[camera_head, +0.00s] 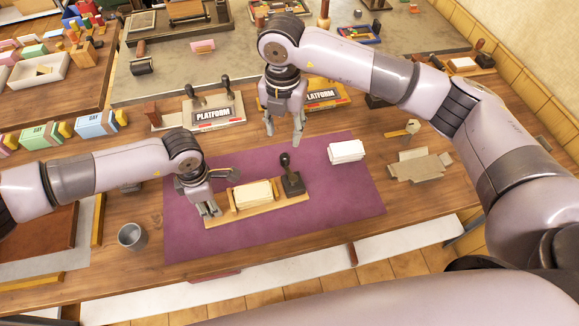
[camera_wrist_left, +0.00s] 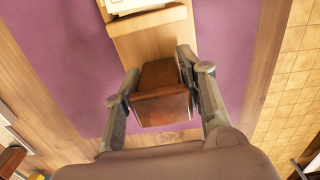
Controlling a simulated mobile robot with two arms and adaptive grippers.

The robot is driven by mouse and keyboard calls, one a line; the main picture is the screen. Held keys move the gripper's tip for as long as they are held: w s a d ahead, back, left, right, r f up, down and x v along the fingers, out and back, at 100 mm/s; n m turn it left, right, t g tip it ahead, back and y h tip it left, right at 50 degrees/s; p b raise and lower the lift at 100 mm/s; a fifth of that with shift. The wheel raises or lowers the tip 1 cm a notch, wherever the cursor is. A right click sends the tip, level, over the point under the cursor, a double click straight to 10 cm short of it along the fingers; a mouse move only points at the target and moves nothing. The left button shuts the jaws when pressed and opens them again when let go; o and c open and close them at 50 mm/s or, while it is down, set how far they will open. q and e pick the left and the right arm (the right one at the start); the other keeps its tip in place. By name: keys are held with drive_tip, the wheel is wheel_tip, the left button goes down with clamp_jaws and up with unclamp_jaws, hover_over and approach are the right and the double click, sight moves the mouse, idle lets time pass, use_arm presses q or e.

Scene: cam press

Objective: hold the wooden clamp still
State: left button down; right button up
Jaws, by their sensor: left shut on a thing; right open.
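The wooden clamp (camera_head: 290,209) lies on the purple mat (camera_head: 345,204), a light board with a pale stack of sheets (camera_head: 253,193) between wooden blocks and a dark cam with a lever (camera_head: 291,180) at its right end. My left gripper (camera_head: 212,208) is at the clamp's left end. In the left wrist view my left gripper (camera_wrist_left: 158,75) is shut on the brown wooden end block (camera_wrist_left: 160,107), one finger on each side. My right gripper (camera_head: 284,138) is open and empty, above the mat's back edge.
A white stack of cards (camera_head: 346,151) lies at the mat's back right. Two PLATFORM stamp stands (camera_head: 213,115) are behind the mat. The mat's front is clear.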

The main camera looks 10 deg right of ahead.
sight(285, 156)
wheel_tip(285, 156, down, 12)
drive_tip(key=shift+r, duration=0.1)
idle(0.5)
clamp_jaws()
idle(0.6)
